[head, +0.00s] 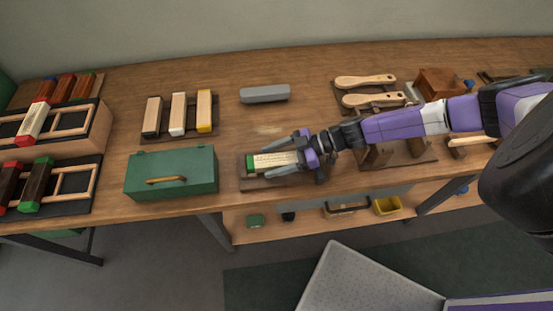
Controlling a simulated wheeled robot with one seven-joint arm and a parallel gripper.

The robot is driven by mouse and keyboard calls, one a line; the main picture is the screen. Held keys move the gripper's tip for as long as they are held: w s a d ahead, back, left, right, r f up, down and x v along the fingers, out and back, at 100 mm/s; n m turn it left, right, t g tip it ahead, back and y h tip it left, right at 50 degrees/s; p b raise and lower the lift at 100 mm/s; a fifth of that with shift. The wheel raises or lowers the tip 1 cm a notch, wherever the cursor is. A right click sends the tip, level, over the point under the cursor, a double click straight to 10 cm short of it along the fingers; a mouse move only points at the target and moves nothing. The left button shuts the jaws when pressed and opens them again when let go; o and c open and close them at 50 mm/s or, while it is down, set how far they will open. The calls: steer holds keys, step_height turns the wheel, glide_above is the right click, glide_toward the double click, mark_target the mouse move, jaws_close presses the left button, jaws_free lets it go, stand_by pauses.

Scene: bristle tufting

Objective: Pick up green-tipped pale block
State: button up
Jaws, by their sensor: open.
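The green-tipped pale block (273,160) lies lengthwise on a dark flat fixture (247,182) near the front of the workbench. Its green end (250,162) points left, and dark marks show on its pale top. My gripper (281,157) comes in from the right, with one finger on the far side of the block and the other on the near side. The jaws are open around it. Whether either finger touches the block cannot be told. The block's right end is partly hidden by the gripper.
A green box (170,173) with a wooden handle stands left of the fixture. A grey bar (265,93) lies behind. A rack of pale blocks (145,134) is at back left, and wooden brush handles (366,81) are at back right. Bench space between the rack and grey bar is clear.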

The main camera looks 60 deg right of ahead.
steer(key=shift+w+f, duration=0.1)
jaws_close()
stand_by(0.4)
